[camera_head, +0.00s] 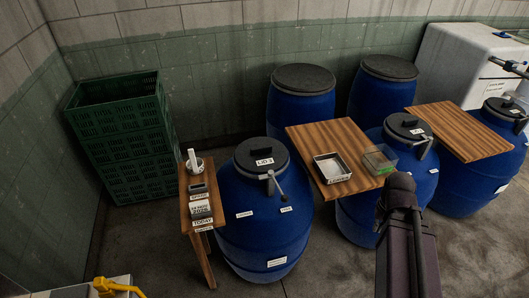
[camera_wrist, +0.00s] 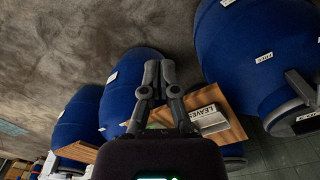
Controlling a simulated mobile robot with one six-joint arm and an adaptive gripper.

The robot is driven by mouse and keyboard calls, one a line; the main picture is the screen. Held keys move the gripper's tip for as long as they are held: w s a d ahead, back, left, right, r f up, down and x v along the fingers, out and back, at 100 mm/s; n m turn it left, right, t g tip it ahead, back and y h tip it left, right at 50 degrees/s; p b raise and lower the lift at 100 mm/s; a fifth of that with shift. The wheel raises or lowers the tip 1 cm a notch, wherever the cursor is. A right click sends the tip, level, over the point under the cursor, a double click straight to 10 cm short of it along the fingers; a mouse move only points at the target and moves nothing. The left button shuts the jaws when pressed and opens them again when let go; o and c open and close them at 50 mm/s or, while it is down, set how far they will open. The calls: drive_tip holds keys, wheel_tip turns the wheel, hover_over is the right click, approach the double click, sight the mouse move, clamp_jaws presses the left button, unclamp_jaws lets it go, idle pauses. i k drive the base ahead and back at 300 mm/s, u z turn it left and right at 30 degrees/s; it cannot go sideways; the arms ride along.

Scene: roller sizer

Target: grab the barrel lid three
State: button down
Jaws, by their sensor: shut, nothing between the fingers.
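The barrel lid three (camera_head: 250,150) is a dark round lid with a "LID 3" label and a lever handle. It sits on a blue barrel (camera_head: 240,205) left of the middle in the head view. In the wrist view that barrel (camera_wrist: 245,45) seems to be the large one at the right, with the dark lid (camera_wrist: 282,118) partly cut off by the edge. The fingertips cannot be made out in the head view.
A board (camera_head: 310,137) with a tray (camera_head: 333,169) and a clear box (camera_head: 380,160) lies right of the barrel. A small wooden stand (camera_head: 200,227) is left. Other lidded barrels (camera_head: 404,128), green crates (camera_head: 115,145) and a white tank (camera_head: 455,65) stand around.

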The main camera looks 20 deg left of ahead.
sight(259, 154)
drive_tip(key=u, duration=0.25)
drive_tip(key=i, duration=0.55)
drive_tip(key=u, duration=0.85)
